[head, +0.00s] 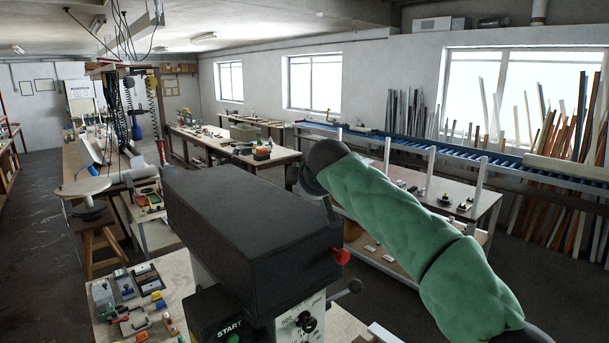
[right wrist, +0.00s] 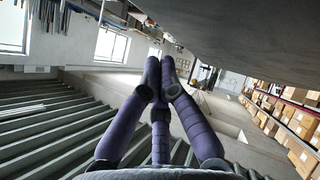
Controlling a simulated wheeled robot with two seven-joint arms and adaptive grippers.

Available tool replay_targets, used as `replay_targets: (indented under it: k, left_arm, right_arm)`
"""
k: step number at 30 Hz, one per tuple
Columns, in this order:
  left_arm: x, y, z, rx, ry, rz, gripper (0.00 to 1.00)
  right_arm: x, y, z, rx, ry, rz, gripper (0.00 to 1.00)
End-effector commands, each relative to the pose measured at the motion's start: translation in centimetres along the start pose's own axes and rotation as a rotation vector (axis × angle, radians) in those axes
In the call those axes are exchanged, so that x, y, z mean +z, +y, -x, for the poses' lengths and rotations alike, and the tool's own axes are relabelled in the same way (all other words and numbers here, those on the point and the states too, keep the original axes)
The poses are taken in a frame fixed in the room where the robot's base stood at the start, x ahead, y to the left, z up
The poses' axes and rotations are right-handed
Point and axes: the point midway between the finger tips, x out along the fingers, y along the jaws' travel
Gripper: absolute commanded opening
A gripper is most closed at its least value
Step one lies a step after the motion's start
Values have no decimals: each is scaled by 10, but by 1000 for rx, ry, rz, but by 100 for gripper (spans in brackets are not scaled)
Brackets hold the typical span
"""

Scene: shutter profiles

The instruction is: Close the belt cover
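The belt cover (head: 250,215) is a large dark box on top of the drill press in the middle of the head view. Its top looks level, and I see no raised lid or open gap from this side. My right arm comes in from the right, and its hand drops behind the cover's far right edge, hidden in the head view. In the right wrist view my right gripper (right wrist: 160,68) has its purple fingers drawn together, with nothing visible between them. A dark surface, likely the cover, fills the upper right there; contact cannot be told. My left gripper is out of view.
A table (head: 478,208) stands behind my right arm. Open floor lies at the far left.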

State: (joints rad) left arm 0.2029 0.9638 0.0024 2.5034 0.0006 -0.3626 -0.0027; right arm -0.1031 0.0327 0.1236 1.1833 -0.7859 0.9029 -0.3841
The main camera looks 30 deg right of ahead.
Motion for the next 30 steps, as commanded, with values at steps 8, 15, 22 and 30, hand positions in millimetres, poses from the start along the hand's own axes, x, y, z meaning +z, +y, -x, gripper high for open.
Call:
replay_targets:
  k: [8,15,22,30]
  left_arm:
    - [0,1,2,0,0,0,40]
    - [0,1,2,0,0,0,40]
    - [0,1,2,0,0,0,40]
    - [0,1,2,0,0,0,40]
  right_arm:
    - [14,-2,-13,-46,-1,-47,0]
    - [15,-3,-15,-52,0,-52,0]
    - [15,-3,-15,-52,0,-52,0]
    - [14,-1,5,-50,3,-52,0]
